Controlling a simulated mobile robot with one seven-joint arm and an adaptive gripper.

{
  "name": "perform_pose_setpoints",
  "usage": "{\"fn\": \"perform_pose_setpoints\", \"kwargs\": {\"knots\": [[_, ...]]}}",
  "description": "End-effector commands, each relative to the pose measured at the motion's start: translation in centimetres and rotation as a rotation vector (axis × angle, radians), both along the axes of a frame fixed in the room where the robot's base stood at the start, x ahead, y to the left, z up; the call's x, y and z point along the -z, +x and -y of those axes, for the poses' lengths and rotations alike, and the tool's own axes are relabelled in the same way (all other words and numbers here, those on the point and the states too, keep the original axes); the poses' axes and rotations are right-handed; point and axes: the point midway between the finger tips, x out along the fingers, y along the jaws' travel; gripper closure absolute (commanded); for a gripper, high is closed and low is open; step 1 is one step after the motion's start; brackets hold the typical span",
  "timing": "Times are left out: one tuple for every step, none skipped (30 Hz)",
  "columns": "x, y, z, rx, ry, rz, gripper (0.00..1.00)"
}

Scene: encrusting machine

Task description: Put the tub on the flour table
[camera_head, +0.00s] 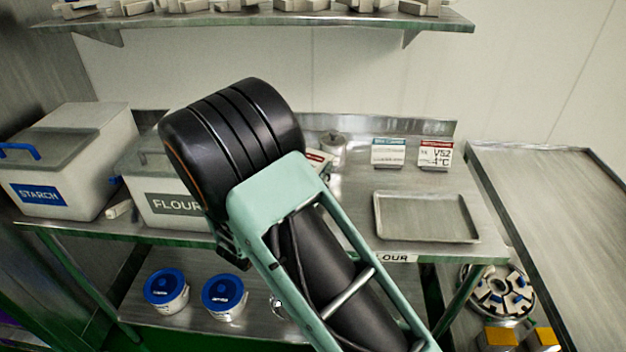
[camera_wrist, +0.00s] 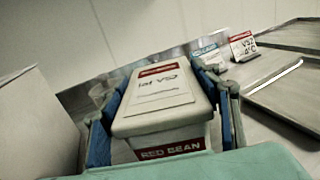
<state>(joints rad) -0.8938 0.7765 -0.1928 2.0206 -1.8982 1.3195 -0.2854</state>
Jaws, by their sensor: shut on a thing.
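The tub (camera_wrist: 160,122) is white, with a red RED BEAN label on its front and a red-and-white card on its lid. In the wrist view my gripper (camera_wrist: 163,88) is shut on it, with one blue finger on each side. In the head view my dark wrist and green arm hide the gripper and most of the tub. The flour table (camera_head: 352,205) is a steel table with a FLOUR tag on its front edge. My arm reaches over it. I cannot tell whether the tub's base touches the tabletop.
A starch bin (camera_head: 70,165) and a flour bin (camera_head: 165,208) stand at the table's left. A shallow metal tray (camera_head: 428,240) lies on the right, with two sign cards (camera_head: 388,153) behind it. Blue-lidded tubs (camera_head: 166,290) stand on the lower shelf. A shelf (camera_head: 250,20) hangs above.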

Motion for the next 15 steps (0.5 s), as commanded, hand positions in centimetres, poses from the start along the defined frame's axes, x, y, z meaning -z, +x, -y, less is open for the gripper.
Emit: {"fn": "perform_pose_setpoints", "kwargs": {"knots": [[-0.1,0.1,0.0,0.001,0.000,0.007,0.99],[0.1,0.1,0.0,0.001,0.000,0.008,0.99],[0.3,0.1,0.0,0.001,0.000,0.008,0.99],[0.4,0.1,0.0,0.001,-0.001,0.007,0.99],[0.7,0.1,0.0,0.001,-0.001,0.007,0.99],[1.1,0.1,0.1,0.001,-0.002,0.006,0.99],[1.5,0.1,0.1,0.001,-0.002,0.005,0.99],[1.8,0.1,0.1,0.001,-0.002,0.005,0.99],[2.3,0.1,0.1,0.001,-0.002,0.005,0.99],[2.7,0.1,0.1,0.001,-0.003,0.005,0.99],[3.1,0.1,0.1,0.002,-0.003,0.005,0.99],[3.4,0.1,0.1,0.002,-0.002,0.005,0.99],[3.6,0.1,0.1,0.002,-0.002,0.006,0.99],[3.7,0.1,0.1,0.002,-0.001,0.007,0.99],[3.8,0.1,0.1,0.001,0.000,0.008,0.99]]}}
